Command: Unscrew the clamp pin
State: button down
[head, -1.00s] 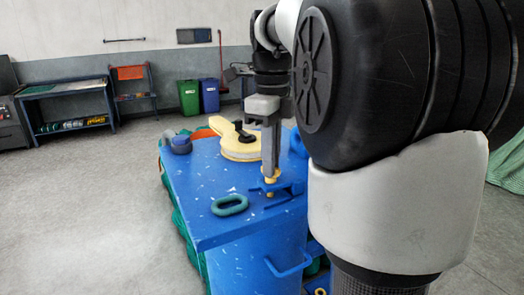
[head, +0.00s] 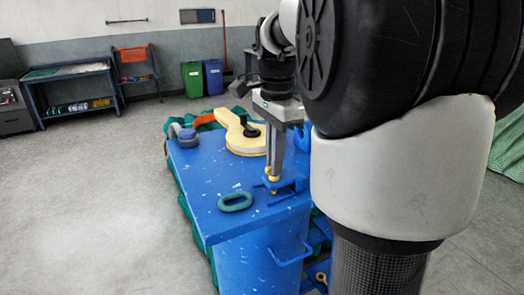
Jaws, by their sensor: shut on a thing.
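The clamp pin (head: 272,173) is a small yellow piece standing upright in a blue clamp (head: 284,186) on the blue bench top. My gripper (head: 273,168) points straight down over it. Its grey fingers are shut on the pin's yellow head and cover part of it. The lower end of the pin is partly hidden by the clamp.
The blue bench (head: 200,210) carries a green oval link (head: 235,201) in front of the clamp and a yellow, round-ended tool (head: 245,141) behind it. A grey and blue item (head: 186,134) lies at the far left corner.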

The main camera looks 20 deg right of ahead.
jog(key=n+p, duration=0.1)
jog(key=n, duration=0.3)
jog(key=shift+n, duration=0.3)
jog(key=n+p, duration=0.2)
jog(key=n, duration=0.3)
jog(key=shift+s+f, duration=0.1)
jog(key=n+p, duration=0.1)
jog(key=n, duration=0.4)
jog(key=shift+f+n, duration=0.1)
jog(key=shift+n, duration=0.3)
jog(key=n, duration=0.5)
jog(key=shift+p, duration=0.4)
jog(key=n, duration=0.6)
jog(key=shift+p, duration=0.3)
jog(key=n, duration=0.5)
jog(key=n+p, duration=0.1)
jog(key=n, duration=0.4)
jog(key=shift+n, duration=0.4)
jog(key=n, duration=0.4)
jog(key=shift+n, duration=0.3)
